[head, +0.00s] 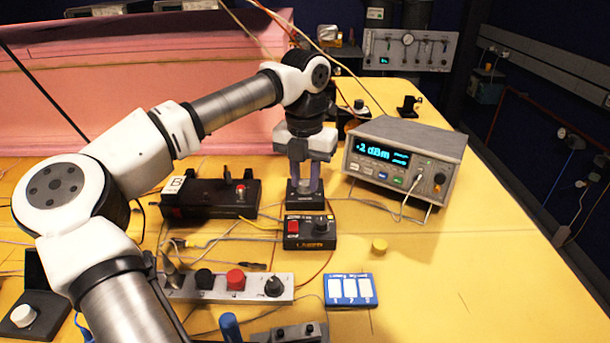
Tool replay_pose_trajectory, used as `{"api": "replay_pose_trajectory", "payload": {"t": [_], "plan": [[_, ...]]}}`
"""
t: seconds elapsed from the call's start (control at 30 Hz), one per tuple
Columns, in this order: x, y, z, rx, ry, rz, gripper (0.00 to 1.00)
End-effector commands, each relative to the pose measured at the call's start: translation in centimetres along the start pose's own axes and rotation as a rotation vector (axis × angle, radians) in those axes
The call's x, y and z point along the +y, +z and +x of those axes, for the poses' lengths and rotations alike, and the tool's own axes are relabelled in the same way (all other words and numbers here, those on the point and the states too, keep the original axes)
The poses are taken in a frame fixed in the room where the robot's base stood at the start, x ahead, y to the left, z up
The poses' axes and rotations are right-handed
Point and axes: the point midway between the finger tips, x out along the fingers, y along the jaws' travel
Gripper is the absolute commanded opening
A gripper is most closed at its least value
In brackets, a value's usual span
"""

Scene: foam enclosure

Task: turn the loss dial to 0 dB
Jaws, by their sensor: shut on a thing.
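My gripper (305,188) points straight down at the middle of the yellow table. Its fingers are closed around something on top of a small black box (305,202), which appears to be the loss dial. The dial itself is hidden between the fingers, so its pointer and scale cannot be read. To the right, a grey meter (415,150) faces the front left and its lit cyan display shows a dBm reading, with the digits hard to make out.
A black box with a red button (310,233) sits just in front. A black unit marked B (210,197) stands left.

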Motion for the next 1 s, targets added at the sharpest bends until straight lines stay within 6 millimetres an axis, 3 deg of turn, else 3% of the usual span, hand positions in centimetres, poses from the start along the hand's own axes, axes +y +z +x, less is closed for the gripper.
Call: {"api": "replay_pose_trajectory", "payload": {"t": [0.03, 0.17, 0.57, 0.67, 1.0], "plan": [[0.0, 0.0, -0.1, -0.002, 0.000, -0.001, 0.29], [0.0, 0.0, -0.1, -0.001, 0.000, 0.000, 0.46], [0.0, 0.0, -0.8, -0.002, 0.002, 0.000, 0.47], [0.0, 0.1, -2.2, -0.003, 0.002, 0.000, 0.47], [0.0, 0.1, -10.0, -0.003, 0.002, -0.001, 0.47]]}}
